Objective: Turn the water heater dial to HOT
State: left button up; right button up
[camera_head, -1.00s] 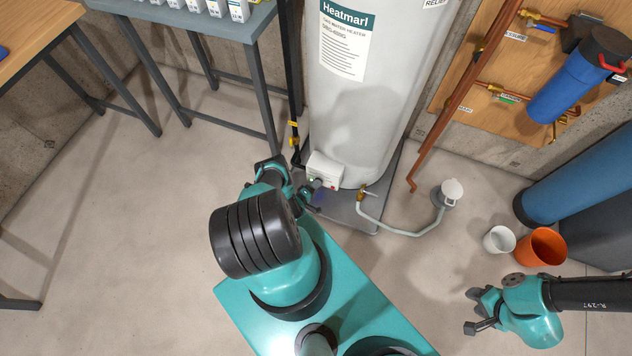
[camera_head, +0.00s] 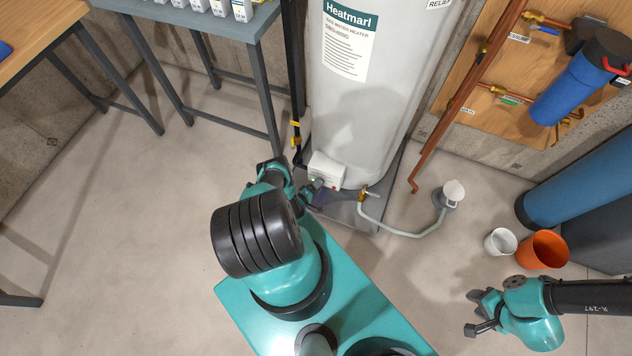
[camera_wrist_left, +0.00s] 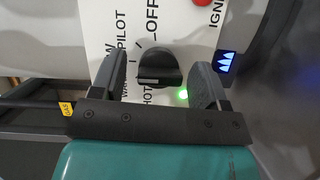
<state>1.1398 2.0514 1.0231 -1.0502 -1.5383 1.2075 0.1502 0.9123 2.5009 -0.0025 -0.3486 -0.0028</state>
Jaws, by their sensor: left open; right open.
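The water heater (camera_head: 365,110) is a tall white tank with a white control box (camera_head: 325,171) low on its front. In the left wrist view the black dial (camera_wrist_left: 158,68) sits on the white control panel (camera_wrist_left: 90,18), with PILOT, OFF and HOT printed around it. The dial's exact setting is hard to tell. My left gripper (camera_head: 313,190) is at the control box. In the wrist view its open fingers (camera_wrist_left: 157,76) stand on either side of the dial, with a gap showing on both sides. My right gripper (camera_head: 477,313) is open and empty above the floor at the lower right.
A hose (camera_head: 395,231) runs from the heater's brass valve to a floor drain (camera_head: 453,192). A white bucket (camera_head: 500,242) and an orange bucket (camera_head: 543,250) stand right. A grey table (camera_head: 255,28) is at the back left. A green light (camera_wrist_left: 184,94) glows beside the dial.

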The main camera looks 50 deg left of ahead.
pick_arm(q)
jog(key=shift+s, duration=0.1)
jog(key=s+d, duration=0.1)
jog(key=s, duration=1.6)
jog(key=shift+d+r, duration=0.25)
jog(key=shift+s, duration=0.1)
